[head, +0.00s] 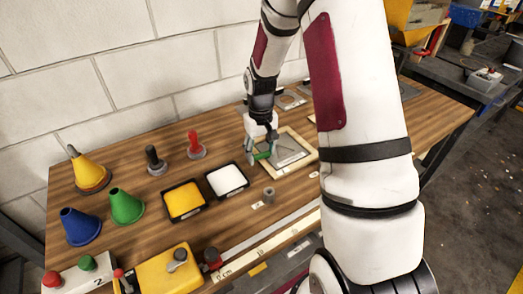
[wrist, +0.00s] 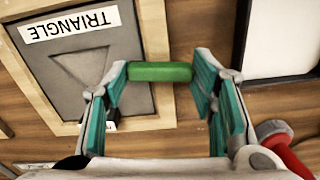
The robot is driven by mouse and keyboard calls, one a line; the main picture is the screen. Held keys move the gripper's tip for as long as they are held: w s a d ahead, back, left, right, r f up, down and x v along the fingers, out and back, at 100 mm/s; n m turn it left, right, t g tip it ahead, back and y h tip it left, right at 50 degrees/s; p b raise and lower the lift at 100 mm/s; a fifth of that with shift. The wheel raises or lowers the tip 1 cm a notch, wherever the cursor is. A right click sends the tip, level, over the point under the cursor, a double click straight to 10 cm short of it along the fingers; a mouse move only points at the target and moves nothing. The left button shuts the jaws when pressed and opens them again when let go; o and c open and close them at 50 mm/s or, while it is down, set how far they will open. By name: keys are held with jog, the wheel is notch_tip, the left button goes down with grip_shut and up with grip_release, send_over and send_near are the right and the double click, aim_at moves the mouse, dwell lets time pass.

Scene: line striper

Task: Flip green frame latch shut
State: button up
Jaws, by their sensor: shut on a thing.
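The green latch (wrist: 160,72) is a short green bar at the edge of a light wooden frame (wrist: 155,35). It also shows small in the head view (head: 262,155). My gripper (wrist: 160,80) has its teal pads at the two ends of the green bar and is shut on it. In the head view my gripper (head: 258,150) is at the left side of the frame. The frame surrounds a grey plate (wrist: 75,60) labelled TRIANGLE, with a triangle shape in it. The latch's exact angle to the frame is hard to tell.
A white tray (head: 227,180) and a yellow tray (head: 184,201) lie left of the frame. A red-handled tool (head: 195,146), a black-handled tool (head: 154,161) and coloured cones (head: 126,206) stand further left. A small grey cylinder (head: 269,196) stands in front of the frame.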

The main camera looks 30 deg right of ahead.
aim_at(261, 154)
jog(key=shift+n, duration=0.7)
jog(key=o, duration=1.1)
jog(key=shift+o, duration=0.2)
jog(key=shift+r, duration=0.15)
notch_tip(261, 154, up, 12)
